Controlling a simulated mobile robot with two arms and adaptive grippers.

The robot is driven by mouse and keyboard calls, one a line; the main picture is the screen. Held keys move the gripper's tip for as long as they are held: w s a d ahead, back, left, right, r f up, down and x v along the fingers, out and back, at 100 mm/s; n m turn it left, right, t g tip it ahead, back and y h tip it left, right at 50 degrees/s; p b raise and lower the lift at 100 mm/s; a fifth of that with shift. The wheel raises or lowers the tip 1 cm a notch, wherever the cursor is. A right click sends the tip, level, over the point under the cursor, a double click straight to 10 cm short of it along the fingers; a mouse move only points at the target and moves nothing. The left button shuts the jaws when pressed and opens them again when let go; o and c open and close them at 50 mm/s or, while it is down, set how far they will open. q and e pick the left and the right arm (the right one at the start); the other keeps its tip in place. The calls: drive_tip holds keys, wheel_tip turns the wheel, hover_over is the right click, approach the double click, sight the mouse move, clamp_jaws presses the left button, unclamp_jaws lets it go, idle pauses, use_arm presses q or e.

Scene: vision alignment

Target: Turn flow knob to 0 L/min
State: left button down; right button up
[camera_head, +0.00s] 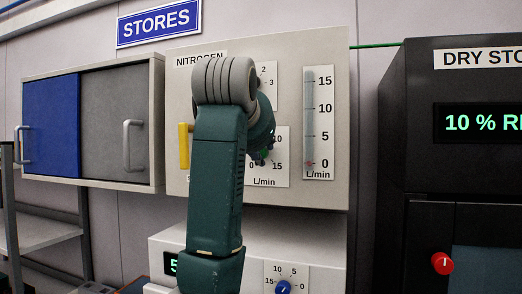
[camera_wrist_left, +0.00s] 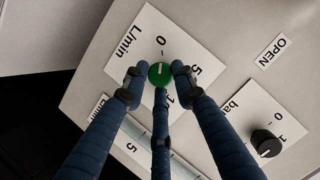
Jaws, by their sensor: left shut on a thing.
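The flow knob (camera_wrist_left: 160,72) is a small green round knob with a white mark, on a white dial with black numbers. In the left wrist view the mark lies roughly in line with the 0. My left gripper (camera_wrist_left: 157,82) has its three dark blue fingers closed around the knob, one on each side and one below. In the head view the gripper (camera_head: 262,150) is at the panel and mostly hidden behind my arm; a bit of green shows. The flow tube (camera_head: 318,120) has a red float near 0. My right gripper is not in view.
A black pressure knob (camera_wrist_left: 266,143) sits on a neighbouring dial. A yellow handle (camera_head: 184,146) is left of my arm. A lower unit has a blue knob (camera_head: 283,287). A dark dry-storage cabinet (camera_head: 420,150) with a red knob (camera_head: 442,263) stands at right.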

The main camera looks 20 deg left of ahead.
use_arm(q)
drive_tip(key=shift+a+n+h, duration=0.1)
drive_tip(key=shift+n+h, duration=0.3)
drive_tip(key=shift+n, duration=0.3)
drive_tip(key=c, duration=1.5)
unclamp_jaws()
drive_tip(key=shift+a, duration=0.15)
drive_tip(key=shift+o, duration=0.2)
drive_tip(key=v, duration=0.7)
drive_tip(key=shift+s, duration=0.2)
drive_tip(key=shift+s+a+r, duration=0.1)
drive_tip(key=shift+a, duration=0.05)
